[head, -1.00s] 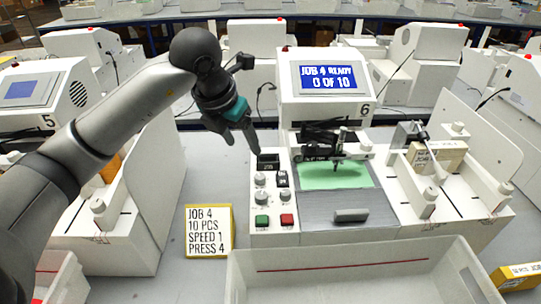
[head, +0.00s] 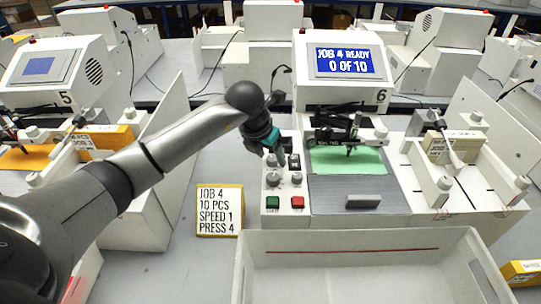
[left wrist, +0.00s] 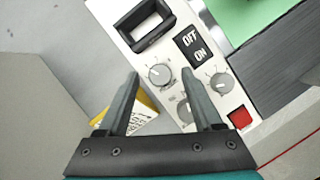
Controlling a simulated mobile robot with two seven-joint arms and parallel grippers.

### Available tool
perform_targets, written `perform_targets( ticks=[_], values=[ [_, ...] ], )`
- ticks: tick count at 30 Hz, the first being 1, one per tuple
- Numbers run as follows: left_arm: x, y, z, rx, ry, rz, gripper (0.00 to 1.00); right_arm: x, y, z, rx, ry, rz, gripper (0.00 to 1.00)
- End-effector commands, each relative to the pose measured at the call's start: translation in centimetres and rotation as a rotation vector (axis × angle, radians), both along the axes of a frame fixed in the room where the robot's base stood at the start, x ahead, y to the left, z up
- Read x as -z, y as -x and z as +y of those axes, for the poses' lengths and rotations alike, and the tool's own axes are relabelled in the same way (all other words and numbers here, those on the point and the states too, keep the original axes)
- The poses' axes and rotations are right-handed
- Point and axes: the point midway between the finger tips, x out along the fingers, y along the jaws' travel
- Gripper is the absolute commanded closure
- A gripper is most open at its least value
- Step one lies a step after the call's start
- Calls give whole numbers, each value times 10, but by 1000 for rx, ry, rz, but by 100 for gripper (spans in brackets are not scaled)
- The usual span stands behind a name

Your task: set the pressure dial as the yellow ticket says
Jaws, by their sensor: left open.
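The yellow ticket (head: 219,210) stands left of the plotter and reads JOB 4, 10 PCS, SPEED 1, PRESS 4. It shows partly behind a finger in the left wrist view (left wrist: 143,118). The control panel has three round dials. In the left wrist view, one dial (left wrist: 159,74) appears between my fingertips, another (left wrist: 221,82) lies to the right, and a third (left wrist: 184,110) is partly behind a finger. Their labels are too small to read surely. My left gripper (head: 273,151) is open and empty, pointing down over the panel; contact is not visible. My right gripper is not in view.
An OFF/ON switch (left wrist: 193,48) and a dark-framed window (left wrist: 152,24) are close to the dials. Green (head: 272,203) and red (head: 297,202) buttons sit at the panel's front. The screen (head: 345,61) reads JOB 4 READY, 0 OF 10. A white bin (head: 360,238) stands in front.

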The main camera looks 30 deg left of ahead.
Motion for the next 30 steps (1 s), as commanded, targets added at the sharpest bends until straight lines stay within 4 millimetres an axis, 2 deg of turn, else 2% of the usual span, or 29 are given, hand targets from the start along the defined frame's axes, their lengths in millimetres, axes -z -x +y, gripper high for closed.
perform_targets(
  ticks=[11, 27, 30],
  values=[
    [5, -2, 0, 1, 0, 1, 34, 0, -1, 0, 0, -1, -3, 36],
    [4, -2, 0, 1, 0, 0, 95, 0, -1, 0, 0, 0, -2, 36],
    [4, -2, 0, 1, 0, 0, 100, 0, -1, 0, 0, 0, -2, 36]
  ],
)
